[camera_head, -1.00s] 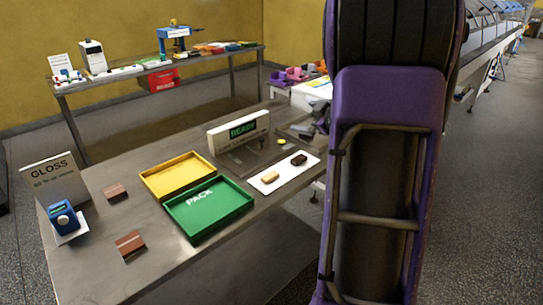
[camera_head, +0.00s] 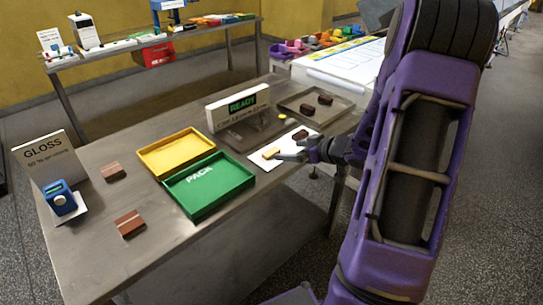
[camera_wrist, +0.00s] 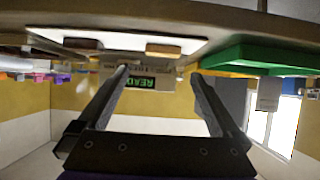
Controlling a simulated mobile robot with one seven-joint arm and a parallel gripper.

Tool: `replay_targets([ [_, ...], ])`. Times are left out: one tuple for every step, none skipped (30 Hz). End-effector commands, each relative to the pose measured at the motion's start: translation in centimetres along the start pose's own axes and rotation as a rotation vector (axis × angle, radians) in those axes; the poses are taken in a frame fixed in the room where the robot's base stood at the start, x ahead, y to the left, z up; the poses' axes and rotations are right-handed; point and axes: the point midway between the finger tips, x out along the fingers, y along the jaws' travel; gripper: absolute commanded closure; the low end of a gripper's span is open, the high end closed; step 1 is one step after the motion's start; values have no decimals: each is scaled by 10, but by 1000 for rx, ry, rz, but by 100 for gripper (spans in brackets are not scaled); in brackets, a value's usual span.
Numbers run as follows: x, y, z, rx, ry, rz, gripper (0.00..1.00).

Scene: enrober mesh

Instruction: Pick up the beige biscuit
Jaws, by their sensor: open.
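The beige biscuit (camera_head: 270,153) lies on a white card (camera_head: 258,161) on the metal table, right of the green tray. My gripper (camera_head: 286,151) is low over the card from the right, and its fingers partly cover the card and sit close beside the biscuit. In the wrist view, which is upside down, the beige biscuit (camera_wrist: 163,49) shows between the lines of the two open fingers (camera_wrist: 160,74), just past the tips. The gap between the fingers is empty. A dark brown biscuit (camera_head: 300,135) lies on the same card; it also shows in the wrist view (camera_wrist: 83,43).
The green PACK tray (camera_head: 208,199) and yellow tray (camera_head: 150,158) stand left of the card. A READY sign box (camera_head: 238,108) stands behind. A grey tray (camera_head: 335,117) holds dark pieces. Brown bars (camera_head: 130,224) and the GLOSS sign (camera_head: 50,165) are at left.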

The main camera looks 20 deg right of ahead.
Motion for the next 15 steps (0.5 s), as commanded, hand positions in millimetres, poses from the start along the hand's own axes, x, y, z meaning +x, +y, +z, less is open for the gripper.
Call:
replay_targets([
  [10,-1,2,0,0,-3,0],
  [15,-1,1,0,0,-2,0],
  [20,0,1,-1,0,-2,0],
  [23,0,1,-1,0,-2,0],
  [25,0,0,-2,0,-1,0],
  [28,0,0,-2,0,0,0],
  [29,0,0,-2,0,0,0],
  [30,0,0,-2,0,1,0],
  [31,0,0,-1,-1,1,0],
  [32,0,0,-1,-1,1,0],
  [34,0,1,-1,-1,1,0],
  [38,-1,2,-1,-1,0,0],
  [41,-2,2,-1,0,0,0],
  [45,-3,2,-1,0,-2,0],
  [51,-4,3,-1,1,-2,0],
])
